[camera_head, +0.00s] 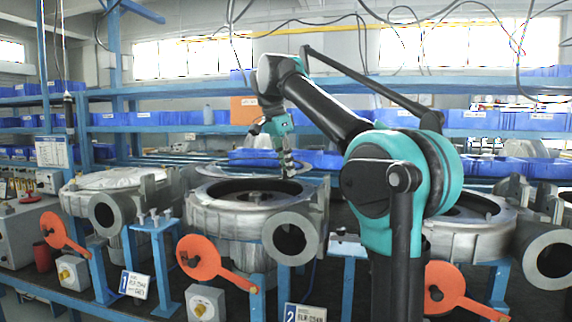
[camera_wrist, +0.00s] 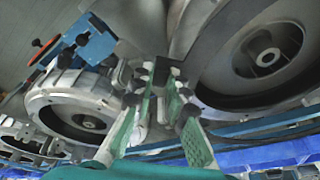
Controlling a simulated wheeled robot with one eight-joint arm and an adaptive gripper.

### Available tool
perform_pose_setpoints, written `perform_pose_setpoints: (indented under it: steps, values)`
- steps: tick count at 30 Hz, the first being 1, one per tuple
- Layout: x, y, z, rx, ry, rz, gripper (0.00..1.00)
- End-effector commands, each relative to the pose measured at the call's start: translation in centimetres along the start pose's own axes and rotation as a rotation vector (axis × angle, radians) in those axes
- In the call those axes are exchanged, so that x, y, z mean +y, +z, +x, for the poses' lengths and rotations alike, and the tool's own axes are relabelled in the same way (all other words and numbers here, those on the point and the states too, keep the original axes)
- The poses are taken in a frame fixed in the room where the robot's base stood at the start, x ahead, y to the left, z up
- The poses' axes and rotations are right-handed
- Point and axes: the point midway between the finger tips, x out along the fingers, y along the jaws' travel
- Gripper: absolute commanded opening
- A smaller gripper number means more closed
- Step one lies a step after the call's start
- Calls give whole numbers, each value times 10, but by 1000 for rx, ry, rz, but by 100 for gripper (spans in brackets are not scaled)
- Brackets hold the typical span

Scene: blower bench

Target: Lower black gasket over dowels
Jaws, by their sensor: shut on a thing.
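My gripper (camera_head: 287,165) is at the right part of the middle blower housing (camera_head: 225,212), just above its top. In the wrist view my gripper's green-padded fingers (camera_wrist: 158,80) meet the ring's edge, and the gasket (camera_wrist: 215,99) curves off to the right around a hub. I cannot tell whether the gasket touches the housing rim. The dowels cannot be made out.
Similar housings stand to the left (camera_head: 110,190) and right (camera_head: 465,228). Orange round-ended levers (camera_head: 200,257) and a blue stand (camera_head: 155,240) with bolts are in front. Blue bins (camera_head: 260,158) line the shelves behind.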

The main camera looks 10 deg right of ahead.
Motion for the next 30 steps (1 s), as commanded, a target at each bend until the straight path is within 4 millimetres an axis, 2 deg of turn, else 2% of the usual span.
perform_pose_setpoints:
  steps: [18,30]
  values:
    - [1,12,40,0,0,0,0]
    - [1,13,46,0,0,0,0]
